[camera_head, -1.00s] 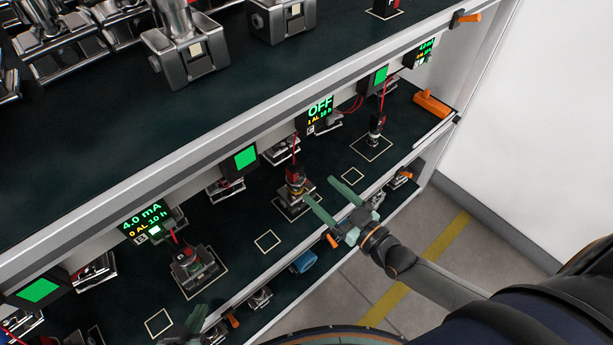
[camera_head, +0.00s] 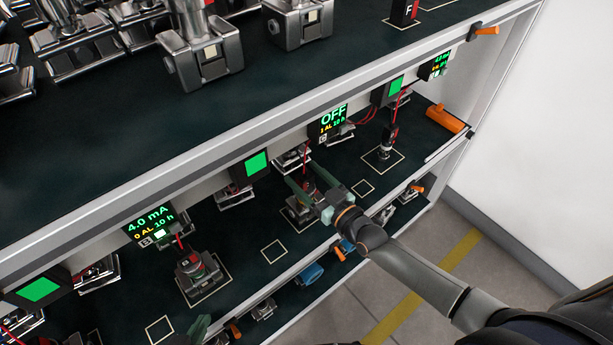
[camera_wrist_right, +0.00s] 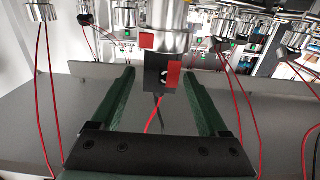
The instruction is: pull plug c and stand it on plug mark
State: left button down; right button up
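Plug C (camera_wrist_right: 157,78) is a black block with red faces and a red cable, seated on a metal transmitter (camera_wrist_right: 166,20) in the right wrist view. In the head view the transmitter (camera_head: 296,213) stands below the display reading OFF (camera_head: 332,118), and my right gripper mostly hides the plug. My right gripper (camera_wrist_right: 160,88) is open, its green fingers on either side of the plug with gaps visible. Small outlined squares lie on the shelf, one (camera_head: 274,251) left of this transmitter and one (camera_head: 363,188) right; which is the plug mark cannot be told. My left gripper (camera_head: 199,330) is cut off at the bottom edge.
Another transmitter with a plug (camera_head: 199,272) stands to the left, and one (camera_head: 384,148) to the right. The upper shelf edge (camera_head: 220,190) overhangs the row. An orange handle (camera_head: 443,119) lies at the right end. Red cables hang around the gripper in the wrist view.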

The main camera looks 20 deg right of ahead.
grip_shut()
dwell(0.9)
dwell(0.5)
